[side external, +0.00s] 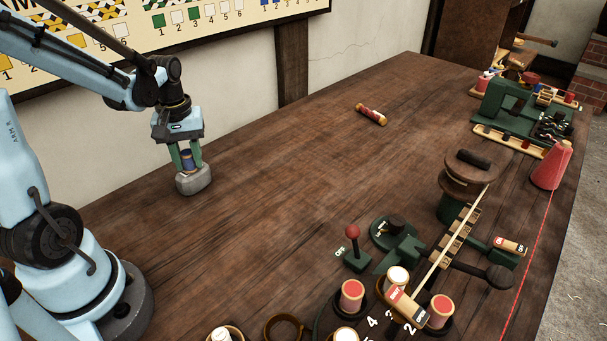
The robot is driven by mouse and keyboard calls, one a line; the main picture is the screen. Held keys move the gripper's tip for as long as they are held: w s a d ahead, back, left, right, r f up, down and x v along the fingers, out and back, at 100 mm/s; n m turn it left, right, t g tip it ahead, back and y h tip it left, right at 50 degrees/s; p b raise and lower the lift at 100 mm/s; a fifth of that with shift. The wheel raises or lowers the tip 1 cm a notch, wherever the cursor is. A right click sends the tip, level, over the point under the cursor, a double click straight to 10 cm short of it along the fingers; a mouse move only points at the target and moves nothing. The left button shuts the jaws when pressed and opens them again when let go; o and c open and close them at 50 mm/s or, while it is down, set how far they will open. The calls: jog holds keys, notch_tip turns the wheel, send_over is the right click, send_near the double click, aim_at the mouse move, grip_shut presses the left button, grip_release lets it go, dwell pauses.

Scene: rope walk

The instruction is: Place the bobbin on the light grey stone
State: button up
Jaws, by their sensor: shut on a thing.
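My gripper (187,160) points down at the left of the table in the side external view. Its green fingers are shut on a small bobbin (187,157) that looks dark blue. The bobbin is upright between the fingers, directly over the light grey stone (194,180). The bobbin's lower end appears to be at the stone's top; I cannot tell whether it touches. The fingers hide part of the bobbin. The stone lies on the wooden table.
A green rope machine (455,225), a red lever (352,233), red-topped spools (352,295) and a red cone (552,165) with a taut red line stand at the right. The table's middle (290,180) is clear.

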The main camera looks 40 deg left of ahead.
aim_at(188, 154)
jog(key=o, duration=1)
notch_tip(188, 154, up, 12)
jog(key=d+f+m+t, duration=0.1)
jog(key=d+m+t, duration=0.1)
jog(key=d, duration=0.3)
jog(key=d+f+m+t, duration=0.1)
jog(key=d+m+t, duration=0.1)
jog(key=d+m, duration=0.3)
jog(key=w+d+f+m+t, duration=0.1)
jog(key=d+m+t, duration=0.2)
jog(key=d, duration=0.3)
jog(key=shift+w+d+f+m, duration=0.15)
jog(key=shift+f+m, duration=0.25)
jog(key=shift+m, duration=0.2)
